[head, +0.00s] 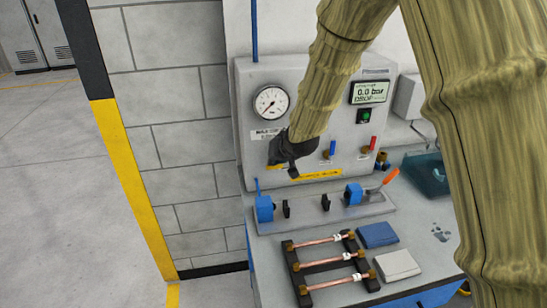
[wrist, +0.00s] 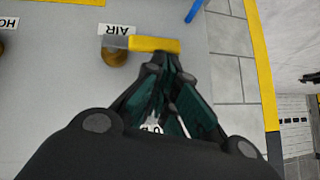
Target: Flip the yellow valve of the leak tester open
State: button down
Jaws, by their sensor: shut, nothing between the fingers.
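The leak tester (head: 310,85) is a pale panel with a round gauge (head: 271,102) and a display (head: 370,91) reading 0.0 bar. Its yellow valve handle (wrist: 155,44) shows in the wrist view as a short horizontal bar, reaching right from a brass fitting (wrist: 114,58) under the AIR label (wrist: 117,30). My gripper (wrist: 167,62) is shut and empty, its fingertips close to the handle's right part; I cannot tell whether they touch. In the head view my gripper (head: 284,160) is at the panel's lower left and hides most of the yellow valve.
A blue-handled valve (head: 332,150) and a red-handled valve (head: 372,144) are to the right on the panel. Below are a fixture (head: 300,206) with an orange-handled clamp (head: 376,188), a rack of copper tubes (head: 325,264), a blue cloth (head: 377,235) and a grey cloth (head: 398,264).

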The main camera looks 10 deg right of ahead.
jog(key=shift+r, duration=0.15)
dwell(0.3)
jog(key=s+r, duration=0.7)
jog(key=r, duration=0.3)
jog(key=shift+d+r, duration=0.4)
dwell(0.5)
